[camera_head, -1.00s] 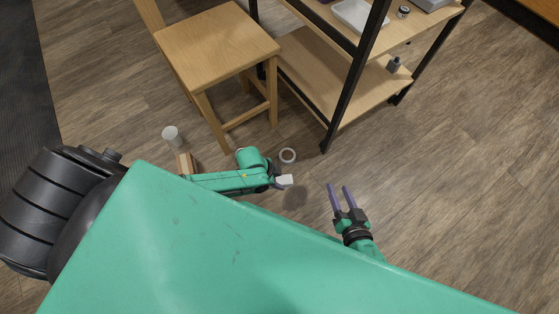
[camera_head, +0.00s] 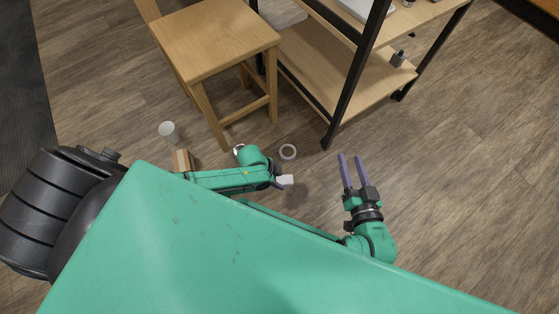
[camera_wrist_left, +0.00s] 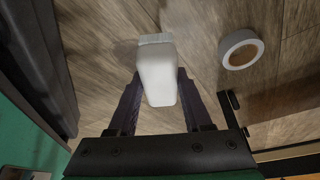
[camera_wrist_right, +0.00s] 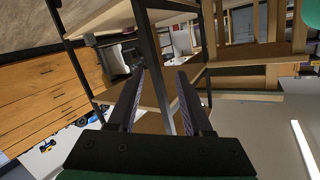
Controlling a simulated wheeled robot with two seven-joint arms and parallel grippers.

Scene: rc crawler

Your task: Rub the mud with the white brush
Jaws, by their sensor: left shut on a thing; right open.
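The white brush (camera_head: 286,181) is in my left gripper (camera_head: 279,181), low over the floor beside the chair. In the left wrist view the brush (camera_wrist_left: 158,75) sits between the two dark fingers, its bristle end pointing away. A faint dark mud patch (camera_head: 297,193) lies on the wood floor just right of and below the brush. In the left wrist view a dark smudge (camera_wrist_left: 124,52) shows by the bristle end; whether the bristles touch it I cannot tell. My right gripper (camera_head: 350,158) is open and empty, right of the mud.
A white tape roll (camera_head: 288,152) lies on the floor above the brush. A wooden chair (camera_head: 215,45) and a black-framed shelf (camera_head: 340,85) stand behind. A white cup (camera_head: 168,131) and a wooden block (camera_head: 182,160) are at left. The floor at right is clear.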

